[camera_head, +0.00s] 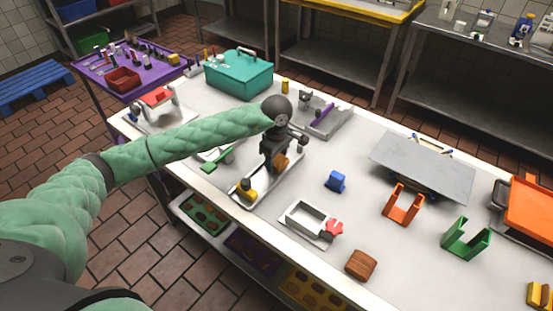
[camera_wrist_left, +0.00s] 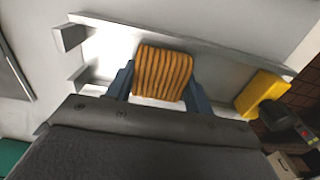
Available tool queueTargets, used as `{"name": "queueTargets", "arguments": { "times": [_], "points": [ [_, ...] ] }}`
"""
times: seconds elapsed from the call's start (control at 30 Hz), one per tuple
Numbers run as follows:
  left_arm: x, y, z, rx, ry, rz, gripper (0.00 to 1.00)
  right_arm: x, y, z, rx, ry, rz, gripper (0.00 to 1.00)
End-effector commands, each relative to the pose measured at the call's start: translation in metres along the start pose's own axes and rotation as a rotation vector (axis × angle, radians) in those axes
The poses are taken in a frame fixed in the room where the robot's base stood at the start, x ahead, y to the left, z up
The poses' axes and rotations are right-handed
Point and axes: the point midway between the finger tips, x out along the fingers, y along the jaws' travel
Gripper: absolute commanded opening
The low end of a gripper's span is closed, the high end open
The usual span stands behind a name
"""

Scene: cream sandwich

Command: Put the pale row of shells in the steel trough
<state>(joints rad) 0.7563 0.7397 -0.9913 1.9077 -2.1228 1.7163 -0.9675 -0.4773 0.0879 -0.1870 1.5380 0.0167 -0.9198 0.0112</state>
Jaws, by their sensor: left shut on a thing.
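The pale row of shells (camera_wrist_left: 163,74) is a ribbed, orange-tan block, held between the two blue-grey fingers of my left gripper (camera_wrist_left: 158,85). In the head view the row (camera_head: 281,162) shows partly below my dark left gripper (camera_head: 277,165). The steel trough (camera_head: 241,199) is a long, low-walled tray under the gripper. In the wrist view the trough (camera_wrist_left: 215,92) lies behind the row, with a yellow block (camera_wrist_left: 261,93) at its right end. I cannot tell whether the row touches the trough floor. My right gripper is not in view.
A darker brown row (camera_head: 361,265) lies near the front edge. A small steel frame with a red knob (camera_head: 314,222), a blue block (camera_head: 335,181), an orange holder (camera_head: 403,204) and a green holder (camera_head: 466,239) stand to the right. A teal box (camera_head: 238,72) stands behind.

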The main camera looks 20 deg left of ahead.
Motion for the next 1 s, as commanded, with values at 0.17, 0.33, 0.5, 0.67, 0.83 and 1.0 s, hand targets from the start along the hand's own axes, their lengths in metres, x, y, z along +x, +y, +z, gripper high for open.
{"name": "queueTargets", "arguments": {
  "times": [0.17, 0.33, 0.5, 0.67, 0.83, 1.0],
  "points": [
    [0.002, 0.0, 0.0, 0.0, 0.0, 0.0, 0.3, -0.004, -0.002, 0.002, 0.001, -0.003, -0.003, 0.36],
    [0.002, 0.0, 0.0, 0.0, 0.0, 0.0, 0.72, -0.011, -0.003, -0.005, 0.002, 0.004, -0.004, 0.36],
    [0.002, 0.0, 0.0, 0.0, 0.0, 0.0, 0.74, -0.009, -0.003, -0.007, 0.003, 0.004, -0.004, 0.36],
    [0.001, 0.0, 0.0, 0.0, 0.0, 0.0, 0.74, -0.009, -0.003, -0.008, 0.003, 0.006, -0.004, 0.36],
    [-0.001, 0.0, 0.0, 0.0, 0.0, 0.0, 0.74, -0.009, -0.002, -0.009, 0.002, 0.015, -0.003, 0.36],
    [-0.008, 0.001, 0.0, 0.0, 0.0, 0.002, 0.74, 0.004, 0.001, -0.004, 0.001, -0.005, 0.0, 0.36]
  ]
}}
